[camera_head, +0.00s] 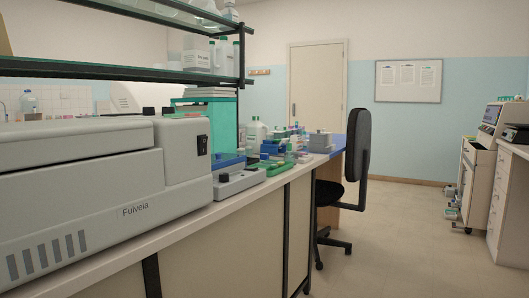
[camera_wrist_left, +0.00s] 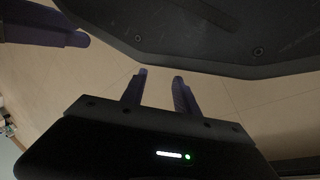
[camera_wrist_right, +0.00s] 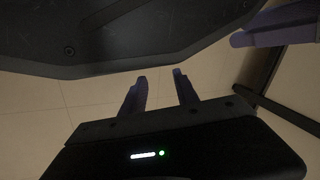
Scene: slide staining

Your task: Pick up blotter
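I cannot pick out a blotter for certain in any view. In the head view, the far part of the bench holds a cluster of small items, including blue and green racks (camera_head: 275,155) and a grey box-shaped item (camera_head: 320,141); they are too small to tell apart. My left gripper (camera_wrist_left: 160,76) shows in the left wrist view with its two fingers apart and nothing between them. My right gripper (camera_wrist_right: 160,77) shows in the right wrist view, also with fingers apart and empty. Both hang over floor, and neither shows in the head view.
A large grey machine (camera_head: 105,185) marked Fulvela fills the near left of the bench (camera_head: 225,225). A small grey device (camera_head: 239,182) stands beside it. Shelves (camera_head: 140,73) hang above. A black chair (camera_head: 357,145) stands past the bench end. Open floor (camera_head: 405,225) lies to the right, before white cabinets (camera_head: 510,200).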

